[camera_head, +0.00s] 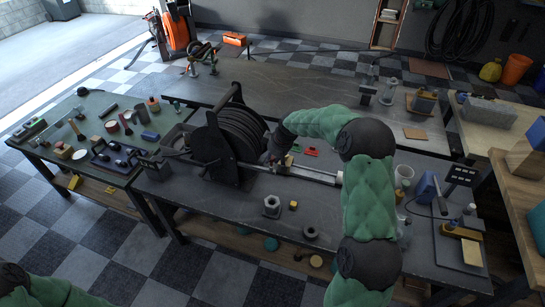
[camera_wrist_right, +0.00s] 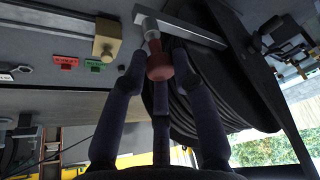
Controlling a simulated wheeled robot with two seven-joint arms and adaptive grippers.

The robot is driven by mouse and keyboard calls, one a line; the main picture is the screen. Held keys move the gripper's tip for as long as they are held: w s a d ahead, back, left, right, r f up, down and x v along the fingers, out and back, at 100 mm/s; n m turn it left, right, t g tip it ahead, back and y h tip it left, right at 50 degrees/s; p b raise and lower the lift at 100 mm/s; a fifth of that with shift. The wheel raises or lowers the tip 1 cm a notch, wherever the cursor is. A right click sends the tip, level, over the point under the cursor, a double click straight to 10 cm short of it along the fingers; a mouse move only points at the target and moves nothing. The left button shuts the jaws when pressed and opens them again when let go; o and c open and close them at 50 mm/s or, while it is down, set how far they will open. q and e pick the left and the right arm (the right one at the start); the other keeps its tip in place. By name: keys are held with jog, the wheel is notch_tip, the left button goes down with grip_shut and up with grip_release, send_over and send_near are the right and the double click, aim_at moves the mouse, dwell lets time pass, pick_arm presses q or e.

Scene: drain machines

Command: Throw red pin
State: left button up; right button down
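The red pin (camera_wrist_right: 159,66) shows in the right wrist view as a rounded red knob on a grey metal stem (camera_wrist_right: 150,28), by a grey bar in front of the black reel. My right gripper (camera_wrist_right: 157,54) has its dark fingers on either side of the red knob. Whether they press on it or stand slightly apart cannot be told. In the head view my right gripper (camera_head: 273,157) is at the right side of the black hose reel (camera_head: 233,138), partly hidden by my arm; the pin cannot be made out there. My left gripper is out of view; only part of that arm shows.
The reel stands on a dark workbench (camera_head: 230,205) with a large nut (camera_head: 272,206) and a small yellow block (camera_head: 293,205). A green-topped table (camera_head: 60,120) on the left holds several tools.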

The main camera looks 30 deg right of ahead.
aim_at(272, 162)
jog(key=shift+w, duration=0.1)
notch_tip(272, 162, down, 3)
jog(key=shift+f+b, duration=0.1)
jog(key=shift+b, duration=0.5)
jog(key=c, duration=1.3)
grip_release()
jog(key=shift+o, duration=1.4)
jog(key=shift+w+a, duration=0.1)
jog(key=v, duration=1.2)
jog(key=shift+f, duration=0.1)
